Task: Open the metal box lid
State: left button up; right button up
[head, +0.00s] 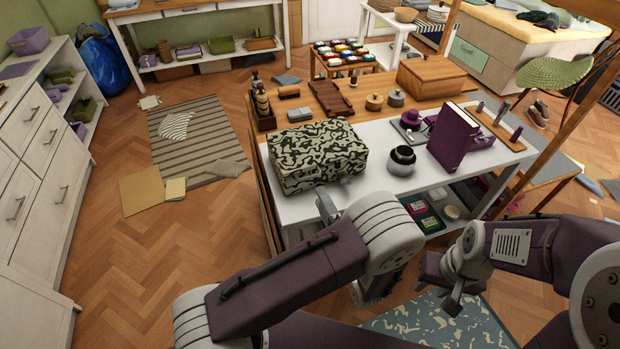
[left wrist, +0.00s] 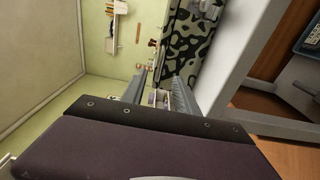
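A box with a black-and-cream camouflage pattern (head: 318,152) sits on the near left part of the white tabletop. Its top looks closed, and I cannot tell for sure that it is metal. Its patterned side also shows in the left wrist view (left wrist: 188,42). My left gripper (head: 326,206) is at the table's front edge, just in front of the box, partly hidden by its own wrist. In the left wrist view its fingers (left wrist: 160,88) are apart with nothing between them, with the box beyond the right finger. My right gripper (head: 446,286) hangs low in front of the table, away from the box.
Right of the box stand a dark round pot (head: 401,161), an upright purple book (head: 453,136) and a wooden peg rack (head: 500,126). Behind are a wooden box (head: 431,80) and small tins. A shelf under the tabletop holds small items.

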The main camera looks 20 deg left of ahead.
pick_arm(q)
jog(key=x, duration=0.6)
jog(key=shift+s+r, duration=0.1)
jog(key=shift+w+a, duration=0.45)
jog(key=shift+w, duration=0.1)
jog(key=shift+c, duration=0.5)
grip_shut()
